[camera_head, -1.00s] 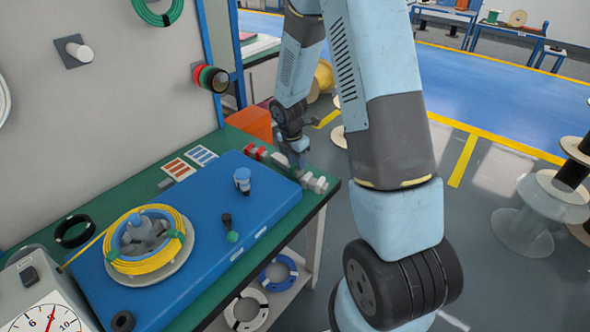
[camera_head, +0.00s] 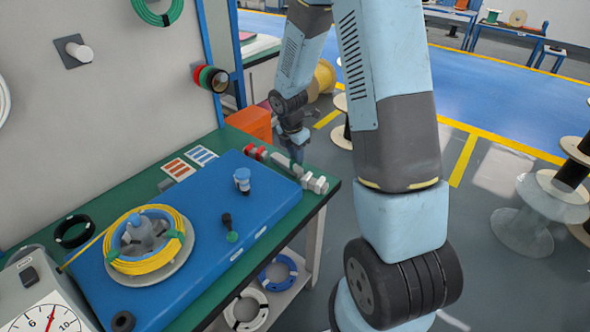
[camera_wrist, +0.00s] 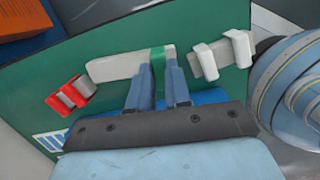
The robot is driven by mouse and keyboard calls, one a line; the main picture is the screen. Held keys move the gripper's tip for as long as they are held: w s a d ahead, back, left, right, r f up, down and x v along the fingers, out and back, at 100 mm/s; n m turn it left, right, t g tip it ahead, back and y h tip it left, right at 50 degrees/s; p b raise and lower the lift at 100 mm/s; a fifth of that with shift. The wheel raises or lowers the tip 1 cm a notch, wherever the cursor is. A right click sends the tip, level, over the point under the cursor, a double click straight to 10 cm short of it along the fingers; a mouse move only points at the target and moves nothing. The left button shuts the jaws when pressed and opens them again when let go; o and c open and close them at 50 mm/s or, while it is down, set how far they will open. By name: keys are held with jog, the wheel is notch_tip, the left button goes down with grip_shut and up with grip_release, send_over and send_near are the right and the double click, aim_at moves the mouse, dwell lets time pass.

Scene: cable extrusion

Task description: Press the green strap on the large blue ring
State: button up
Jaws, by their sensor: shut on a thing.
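My gripper (camera_wrist: 157,68) is shut on a small bright green strap (camera_wrist: 158,56), in front of a pale grey bar on the green bench top; the fingers hide part of it. In the head view my gripper (camera_head: 297,155) is small, at the bench's far right end. A coil of yellow cable (camera_head: 150,262) with several green straps lies on a grey reel on the blue board (camera_head: 200,250). A blue edge shows at its inner rim. A blue ring with pale straps (camera_head: 278,273) lies on the shelf below; I cannot tell which blue ring is the large one.
Red clamps (camera_wrist: 70,93) and white clamps (camera_wrist: 222,54) flank the grey bar (camera_wrist: 115,65). A blue-capped post (camera_head: 242,180) and a black-and-green handle (camera_head: 229,228) stand on the board. A dial gauge (camera_head: 48,315) is at lower left. Spools stand on the floor at right.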

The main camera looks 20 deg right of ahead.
jog(key=shift+r, duration=2.65)
